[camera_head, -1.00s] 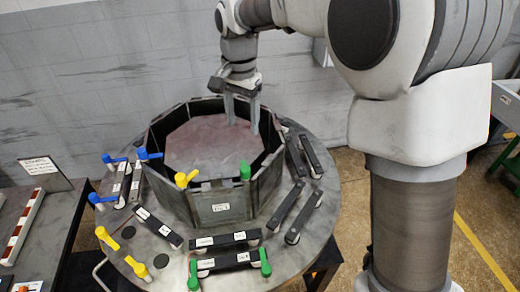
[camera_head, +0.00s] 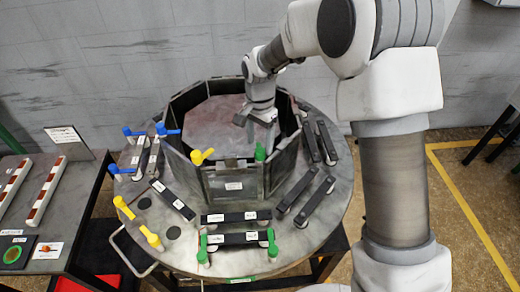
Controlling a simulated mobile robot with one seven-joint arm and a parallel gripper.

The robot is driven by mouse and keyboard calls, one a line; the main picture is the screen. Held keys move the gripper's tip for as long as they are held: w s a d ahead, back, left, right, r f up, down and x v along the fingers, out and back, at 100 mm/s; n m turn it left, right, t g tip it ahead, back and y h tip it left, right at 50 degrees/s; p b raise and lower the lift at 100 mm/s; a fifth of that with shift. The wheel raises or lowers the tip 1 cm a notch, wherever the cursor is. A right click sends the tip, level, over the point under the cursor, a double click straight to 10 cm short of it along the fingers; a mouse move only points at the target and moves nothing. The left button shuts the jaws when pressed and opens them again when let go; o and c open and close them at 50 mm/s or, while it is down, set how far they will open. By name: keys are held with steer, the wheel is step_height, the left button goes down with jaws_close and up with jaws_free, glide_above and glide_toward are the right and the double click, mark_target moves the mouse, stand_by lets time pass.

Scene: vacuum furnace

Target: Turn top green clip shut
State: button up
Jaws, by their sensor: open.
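The top green clip (camera_head: 260,152) stands upright at the front rim of the octagonal dark-walled chamber (camera_head: 233,184), right of a yellow clip. My gripper (camera_head: 258,140) is open, its fingers pointing down over the chamber close behind the top green clip. I cannot tell whether a finger touches the clip. Two more green clips, a left one (camera_head: 203,249) and a right one (camera_head: 271,243), stand at the ends of a dark bar (camera_head: 238,239) at the front of the round table.
Yellow clips (camera_head: 201,156) and blue clips (camera_head: 133,131) stand on the left of the round metal table (camera_head: 325,225). Loose dark bars (camera_head: 319,195) lie around the chamber. A side table (camera_head: 60,225) with red-and-white strips is at left. A grey wall is behind.

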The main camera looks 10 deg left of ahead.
mark_target(260, 150)
steer(key=shift+f, duration=2.2)
steer(key=shift+c, duration=0.3)
jaws_close()
